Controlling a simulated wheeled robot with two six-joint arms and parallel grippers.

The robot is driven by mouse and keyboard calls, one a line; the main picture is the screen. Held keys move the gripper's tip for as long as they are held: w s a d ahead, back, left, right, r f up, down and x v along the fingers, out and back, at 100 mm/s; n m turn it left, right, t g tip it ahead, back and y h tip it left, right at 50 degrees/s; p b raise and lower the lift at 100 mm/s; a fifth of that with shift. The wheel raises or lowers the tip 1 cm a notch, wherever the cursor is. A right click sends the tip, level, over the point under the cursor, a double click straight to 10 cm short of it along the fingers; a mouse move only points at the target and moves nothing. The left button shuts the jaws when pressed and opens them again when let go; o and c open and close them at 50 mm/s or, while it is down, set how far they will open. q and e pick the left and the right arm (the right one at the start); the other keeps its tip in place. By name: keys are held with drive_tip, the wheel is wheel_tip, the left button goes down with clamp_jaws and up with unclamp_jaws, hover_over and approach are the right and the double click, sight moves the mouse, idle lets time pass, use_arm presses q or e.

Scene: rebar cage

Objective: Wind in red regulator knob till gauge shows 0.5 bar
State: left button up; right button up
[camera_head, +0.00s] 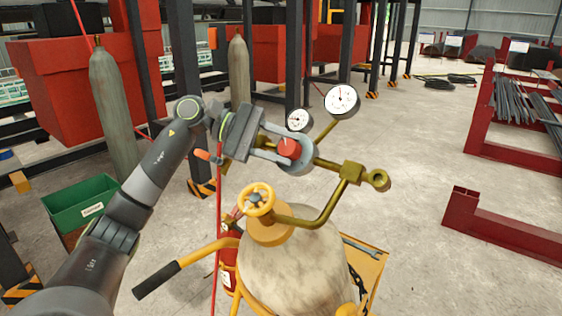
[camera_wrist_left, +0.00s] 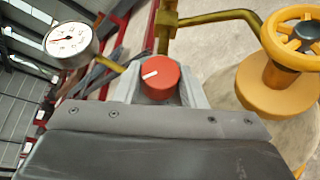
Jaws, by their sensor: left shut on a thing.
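The red regulator knob (camera_head: 289,148) sits on the brass regulator above the gas cylinder. My left gripper (camera_head: 297,153) is shut on it, with one grey finger on each side. In the left wrist view the knob (camera_wrist_left: 160,77) shows between the fingers, its white mark pointing left and slightly down. Two round white gauges rise from the regulator: a larger one (camera_head: 342,101) and a smaller one (camera_head: 299,119). The wrist view shows one gauge (camera_wrist_left: 68,40) tilted, with a red needle; its numbers are too small to read. My right gripper is not in view.
A yellow handwheel valve (camera_head: 257,200) tops the pale cylinder (camera_head: 305,262), close below my left gripper. A brass outlet (camera_head: 376,179) extends to the right. A yellow trolley handle with a black grip (camera_head: 156,280) reaches left. A thin red line (camera_head: 218,230) hangs beside the cylinder.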

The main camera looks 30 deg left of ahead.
use_arm(q)
drive_tip(key=shift+m+g, duration=0.3)
drive_tip(key=o, duration=1)
drive_tip(key=shift+a+r+b, duration=0.1)
drive_tip(key=shift+a+b, duration=0.3)
drive_tip(key=shift+a, duration=0.05)
drive_tip(key=shift+r+b+v, duration=0.1)
drive_tip(key=shift+b+v, duration=0.85)
drive_tip(key=shift+v, duration=3.2)
drive_tip(key=shift+r+b+v, duration=0.15)
drive_tip(key=shift+b+v, duration=0.8)
drive_tip(key=shift+v, duration=3.2)
